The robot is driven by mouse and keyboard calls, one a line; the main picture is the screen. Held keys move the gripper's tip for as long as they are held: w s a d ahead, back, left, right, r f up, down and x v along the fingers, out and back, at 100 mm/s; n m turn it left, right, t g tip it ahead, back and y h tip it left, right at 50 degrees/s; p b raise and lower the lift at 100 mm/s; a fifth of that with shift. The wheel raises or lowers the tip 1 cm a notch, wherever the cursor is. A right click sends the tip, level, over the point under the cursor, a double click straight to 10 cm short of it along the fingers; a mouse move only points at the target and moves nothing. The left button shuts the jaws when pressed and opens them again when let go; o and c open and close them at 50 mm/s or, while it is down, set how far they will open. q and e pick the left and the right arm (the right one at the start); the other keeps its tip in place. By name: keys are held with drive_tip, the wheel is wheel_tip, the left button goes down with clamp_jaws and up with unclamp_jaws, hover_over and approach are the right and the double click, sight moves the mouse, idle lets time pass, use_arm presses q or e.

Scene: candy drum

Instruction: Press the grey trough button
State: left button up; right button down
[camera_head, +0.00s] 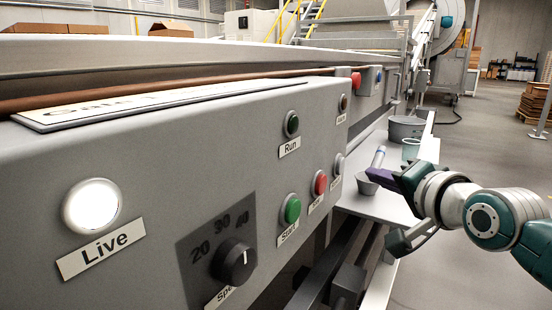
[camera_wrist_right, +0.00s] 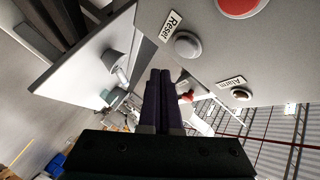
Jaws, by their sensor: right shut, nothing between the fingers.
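A round pale grey button labelled Reset (camera_wrist_right: 187,44) is on the panel in the right wrist view. In the head view, the small grey Reset button (camera_head: 339,162) is at the panel's right end. No label naming a trough is readable. My right gripper (camera_head: 372,176) has purple fingers, right of the panel and above a pale shelf. In the wrist view its fingers (camera_wrist_right: 160,78) are together with nothing between them, apart from the Reset button. My left gripper is not in view.
The panel also has a red button (camera_head: 320,183), a green button (camera_head: 292,208), a speed knob (camera_head: 234,261) and a lit Live lamp (camera_head: 92,205). A red button (camera_head: 356,80) is farther along.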

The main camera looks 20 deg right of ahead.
drive_tip(key=shift+s+d+p, duration=0.3)
drive_tip(key=shift+s+d, duration=0.45)
drive_tip(key=shift+s, duration=0.1)
